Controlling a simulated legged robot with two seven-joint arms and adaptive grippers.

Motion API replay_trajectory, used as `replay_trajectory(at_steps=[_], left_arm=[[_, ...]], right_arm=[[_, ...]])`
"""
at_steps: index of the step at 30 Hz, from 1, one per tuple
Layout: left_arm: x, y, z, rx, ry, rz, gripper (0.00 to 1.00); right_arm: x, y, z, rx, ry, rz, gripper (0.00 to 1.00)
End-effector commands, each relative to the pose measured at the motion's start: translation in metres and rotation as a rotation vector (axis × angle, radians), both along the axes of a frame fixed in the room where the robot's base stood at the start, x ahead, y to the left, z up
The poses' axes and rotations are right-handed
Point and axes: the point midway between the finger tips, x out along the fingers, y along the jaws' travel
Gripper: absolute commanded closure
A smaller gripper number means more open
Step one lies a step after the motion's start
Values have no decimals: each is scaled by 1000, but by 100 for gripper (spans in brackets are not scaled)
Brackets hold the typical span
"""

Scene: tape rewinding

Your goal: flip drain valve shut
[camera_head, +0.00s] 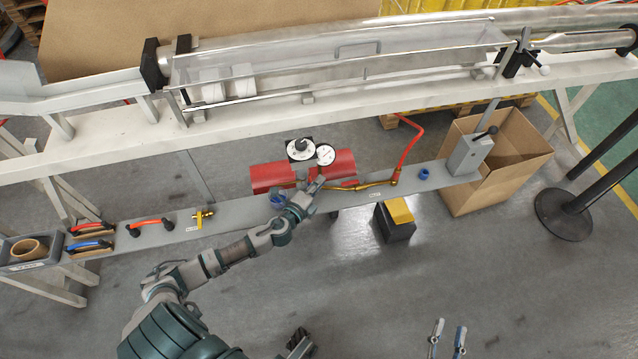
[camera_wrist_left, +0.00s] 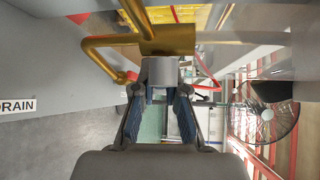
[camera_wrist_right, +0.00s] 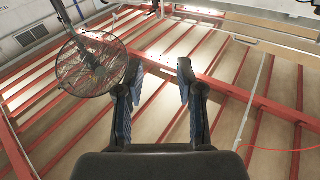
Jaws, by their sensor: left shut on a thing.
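A small grey block (camera_wrist_left: 160,70) sits below the body, at my fingertips. My left gripper (camera_head: 317,185) is at the valve's left end. It also shows in the left wrist view (camera_wrist_left: 160,92), shut on a part of the valve; the fingers hide the exact contact. My right gripper (camera_wrist_right: 155,75) is open and empty, away from the valve.
A blue ring (camera_head: 424,173) and a grey lever box (camera_head: 468,153) are farther right on the shelf. A yellow-topped black box (camera_head: 397,222) and an open carton (camera_head: 500,190) stand on the floor.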

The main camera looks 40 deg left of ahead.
Motion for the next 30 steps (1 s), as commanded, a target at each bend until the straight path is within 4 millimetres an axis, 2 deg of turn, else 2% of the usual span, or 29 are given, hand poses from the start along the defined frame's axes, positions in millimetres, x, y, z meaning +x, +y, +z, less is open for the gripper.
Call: replay_trajectory(at_steps=[1,9,13,18,26,27,30], left_arm=[[-1,0,-9,-14,-7,2,100],[0,1,-4,-88,-92,7,100],[-1,1,-1,-113,-123,7,100],[-1,3,4,-124,-142,7,100],[-1,3,5,-125,-143,8,100],[-1,3,5,-125,-143,8,86],[-1,3,5,-124,-144,8,62]], right_arm=[[-1,1,2,21,-60,1,62],[-23,-2,48,143,-433,-4,62],[-39,-4,63,189,-571,-7,62],[-49,-7,73,215,-654,-10,62],[-50,-7,75,217,-661,-11,62],[-50,-7,75,217,-661,-11,62],[-49,-7,74,216,-658,-10,62]])
